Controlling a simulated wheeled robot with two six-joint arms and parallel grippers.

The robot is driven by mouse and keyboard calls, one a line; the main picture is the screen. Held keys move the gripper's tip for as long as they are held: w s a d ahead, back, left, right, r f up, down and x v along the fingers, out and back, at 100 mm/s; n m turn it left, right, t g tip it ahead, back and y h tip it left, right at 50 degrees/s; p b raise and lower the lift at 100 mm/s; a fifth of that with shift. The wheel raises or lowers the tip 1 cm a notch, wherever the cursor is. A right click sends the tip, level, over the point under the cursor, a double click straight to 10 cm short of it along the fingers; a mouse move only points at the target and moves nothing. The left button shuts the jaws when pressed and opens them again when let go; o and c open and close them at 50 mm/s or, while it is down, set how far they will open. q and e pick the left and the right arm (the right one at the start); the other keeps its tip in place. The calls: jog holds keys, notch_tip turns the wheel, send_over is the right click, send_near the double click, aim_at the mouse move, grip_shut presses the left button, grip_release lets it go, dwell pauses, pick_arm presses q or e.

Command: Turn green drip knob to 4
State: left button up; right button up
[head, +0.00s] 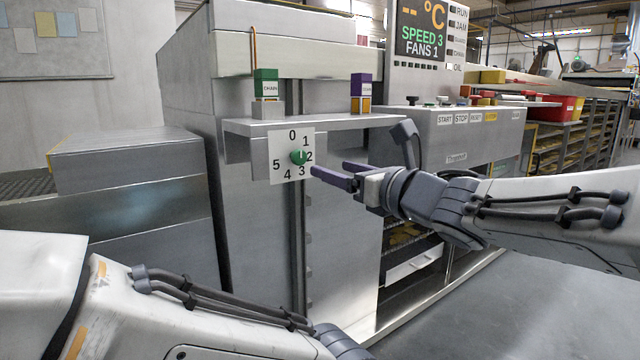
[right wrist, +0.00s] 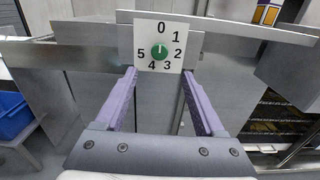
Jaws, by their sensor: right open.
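The green drip knob (head: 298,157) sits at the centre of a white dial plate (head: 279,139) numbered 0 to 5, on the front of a steel bracket. The knob also shows in the right wrist view (right wrist: 159,53), where its pale mark seems to point up toward 0. My right gripper (head: 331,171) is open and empty, just right of the dial in the head view. In the right wrist view its two purple fingers (right wrist: 159,73) are spread left and right, with the knob centred beyond the tips and not between them. My left arm crosses the lower left; its gripper is out of view.
A shelf (head: 330,126) above the dial bears a green-labelled chain oil bottle (head: 265,85) and a purple-topped bottle (head: 361,92). A display (head: 421,28) reads SPEED 3, FANS 1. A button panel (head: 465,118) stands to the right. A blue bin (right wrist: 14,115) shows at left.

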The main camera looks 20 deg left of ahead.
aim_at(301, 158)
jog(key=x, duration=1)
jog(key=shift+w+a, duration=0.1)
jog(key=shift+a, duration=0.05)
grip_shut()
